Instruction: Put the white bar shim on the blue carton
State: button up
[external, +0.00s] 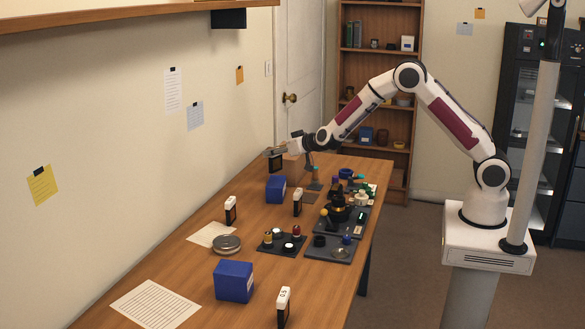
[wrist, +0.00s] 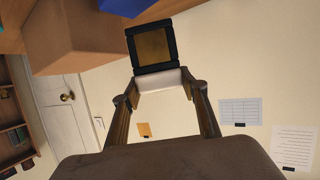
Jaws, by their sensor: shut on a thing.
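My gripper (external: 277,153) is at the far left end of the table, close to the wall. In the wrist view its fingers (wrist: 161,81) are shut on the white bar (wrist: 161,79) of a piece with a square black frame and a brownish-gold middle (wrist: 152,47). I take this piece as the white bar shim; it hangs below the gripper, above the table, in the external view (external: 275,165). One blue carton (external: 276,189) stands just below and nearer the camera, apart from the shim. Another blue carton (external: 233,281) stands at the near end. A blue corner (wrist: 125,7) shows in the wrist view.
A tan box (wrist: 75,35) is beside the held piece. Similar white-topped black pieces stand on the table (external: 230,210), (external: 297,202), (external: 283,307). Dark trays (external: 325,252) with small parts fill the right side. A round metal dish (external: 227,244) and papers (external: 155,304) lie left.

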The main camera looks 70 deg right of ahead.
aim_at(277, 159)
jog(key=shift+f, duration=1.85)
jog(key=shift+f, duration=0.15)
jog(key=o, duration=1.1)
jog(key=shift+r, duration=0.2)
jog(key=shift+s+a+r, duration=0.15)
jog(key=shift+s+a, duration=0.05)
jog(key=shift+s, duration=0.15)
jog(key=shift+v, duration=5.6)
